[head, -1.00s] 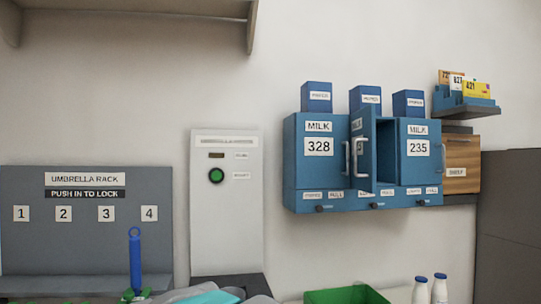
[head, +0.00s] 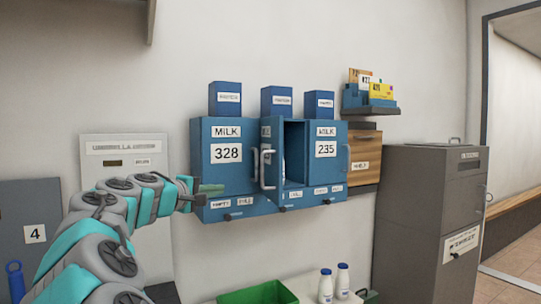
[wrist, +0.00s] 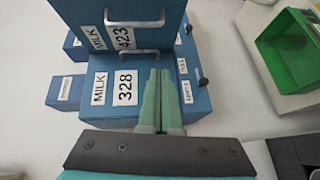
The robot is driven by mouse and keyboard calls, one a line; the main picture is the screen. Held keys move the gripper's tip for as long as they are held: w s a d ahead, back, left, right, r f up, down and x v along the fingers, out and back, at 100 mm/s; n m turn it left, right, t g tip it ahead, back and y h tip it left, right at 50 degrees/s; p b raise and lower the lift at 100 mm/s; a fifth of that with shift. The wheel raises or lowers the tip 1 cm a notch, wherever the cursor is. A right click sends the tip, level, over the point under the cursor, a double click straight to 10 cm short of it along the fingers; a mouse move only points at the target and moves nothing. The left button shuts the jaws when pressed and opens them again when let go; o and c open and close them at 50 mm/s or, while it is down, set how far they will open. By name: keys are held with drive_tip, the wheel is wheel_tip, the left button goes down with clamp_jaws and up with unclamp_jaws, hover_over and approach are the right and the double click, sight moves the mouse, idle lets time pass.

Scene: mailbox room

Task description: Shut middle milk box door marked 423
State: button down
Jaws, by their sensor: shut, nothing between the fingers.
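The blue milk box unit (head: 222,180) hangs on the wall in the head view, with shut doors marked 328 on the left and 235 on the right. The middle door (head: 270,153) stands open, swung out to the left beside door 328. Its label 423 (wrist: 123,37) and its metal handle (wrist: 135,21) show in the wrist view. My gripper (head: 215,189) is shut and empty in front of the lower part of door 328, left of the open door. Its green fingers (wrist: 160,82) show in the wrist view.
Blue boxes (head: 276,101) stand on top of the unit. A green crate (head: 258,293) and two milk bottles (head: 334,283) are below. A grey cabinet (head: 430,210) stands to the right. A shelf with cards (head: 370,106) is on the wall.

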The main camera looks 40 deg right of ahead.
sight(263, 159)
drive_tip(key=w+d+r+h+p, duration=0.1)
drive_tip(key=d+r+p, duration=0.1)
drive_tip(key=d, duration=1)
drive_tip(key=shift+d+r+n, duration=0.4)
drive_tip(key=shift+r, duration=0.3)
drive_tip(key=shift+w, duration=0.1)
